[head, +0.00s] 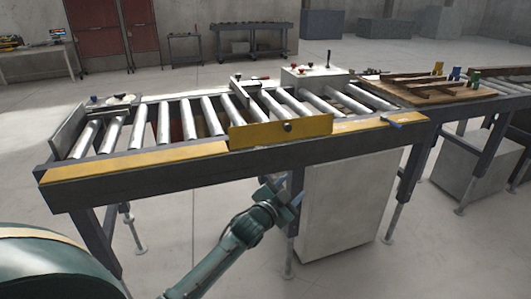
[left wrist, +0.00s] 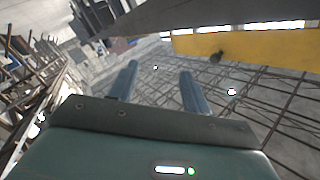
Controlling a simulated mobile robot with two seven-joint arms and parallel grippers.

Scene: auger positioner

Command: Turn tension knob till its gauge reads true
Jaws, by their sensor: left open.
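A small black knob (head: 288,127) sits on the upright yellow plate (head: 255,136) at the front of the roller conveyor (head: 135,178). I cannot tell whether it is the tension knob. A dark knob (left wrist: 217,57) on a yellow panel (left wrist: 255,44) also shows at the upper right of the left wrist view. My left gripper (head: 290,193) is below the conveyor's front rail, apart from the knob. In the left wrist view its two fingers (left wrist: 159,68) are spread with nothing between them. No gauge reading can be made out. My right gripper is not in view.
A grey control box (head: 315,77) with a black lever and red knobs stands behind the rollers. A smaller box (head: 112,104) is at the left end. A pale cabinet (head: 345,205) stands under the conveyor. Open floor lies in front.

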